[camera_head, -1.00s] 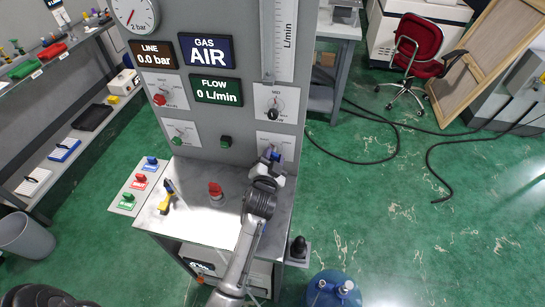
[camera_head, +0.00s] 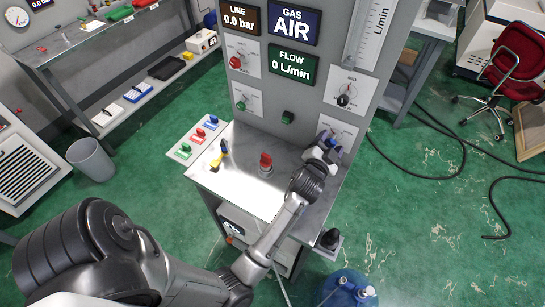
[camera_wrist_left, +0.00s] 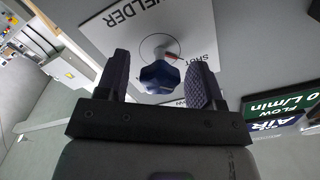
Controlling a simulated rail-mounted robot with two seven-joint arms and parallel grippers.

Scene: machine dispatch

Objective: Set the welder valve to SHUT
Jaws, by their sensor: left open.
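The welder valve's blue knob (camera_wrist_left: 159,77) is on a pale plate (camera_wrist_left: 100,30) lettered WELDER, low on the right of the grey panel. A circle is drawn around its pale stem, and SHUT is lettered to the right in the left wrist view. A small red mark shows by the stem; which way the valve points is not clear. My left gripper (camera_wrist_left: 160,85) is open, with its fingers on either side of the knob and gaps visible between. In the head view, the left gripper (camera_head: 325,150) covers most of the valve. My right gripper is not seen.
A metal bench top (camera_head: 240,180) lies below the panel, with a red knob (camera_head: 265,163) and a yellow-handled tool (camera_head: 220,155). Other valve plates and a green button (camera_head: 287,117) are on the panel (camera_head: 325,80). A blue tank (camera_head: 347,290) stands at the front right.

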